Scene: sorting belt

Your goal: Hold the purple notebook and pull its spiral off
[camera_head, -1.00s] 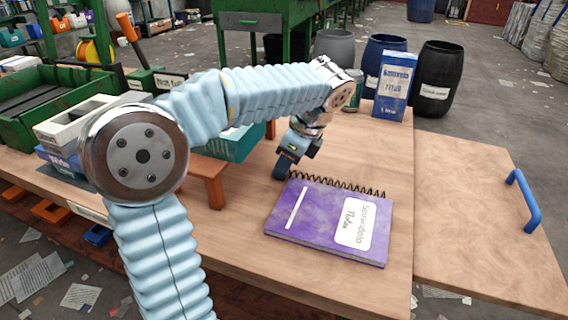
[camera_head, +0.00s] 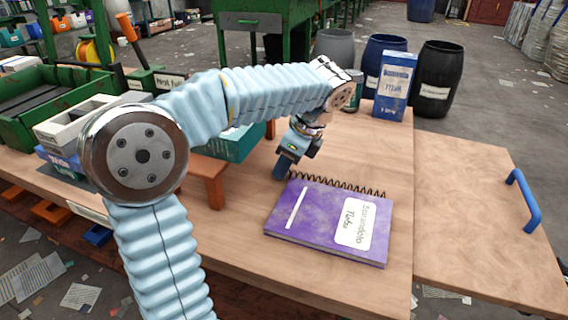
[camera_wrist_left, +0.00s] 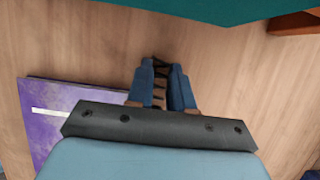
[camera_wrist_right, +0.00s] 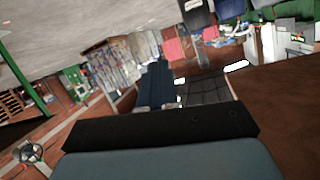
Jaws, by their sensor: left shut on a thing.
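The purple notebook (camera_head: 315,222) lies flat on the wooden table with its white label facing up. Its black wire spiral (camera_head: 345,186) runs along the far edge. My left gripper (camera_head: 281,172) points down at the left end of the spiral. In the left wrist view its blue fingers (camera_wrist_left: 161,88) are shut on the dark spiral coils (camera_wrist_left: 158,74), with the notebook (camera_wrist_left: 55,120) to the left. My right gripper (camera_wrist_right: 155,84) shows only in its own wrist view, shut and empty, away from the notebook.
A blue and white box (camera_head: 395,86) and a small can (camera_head: 353,90) stand at the back. A teal box (camera_head: 235,145) and a small wooden stand (camera_head: 208,174) are left of the gripper. The tabletop (camera_head: 375,145) right of the gripper is clear. A blue handle (camera_head: 524,200) sits at right.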

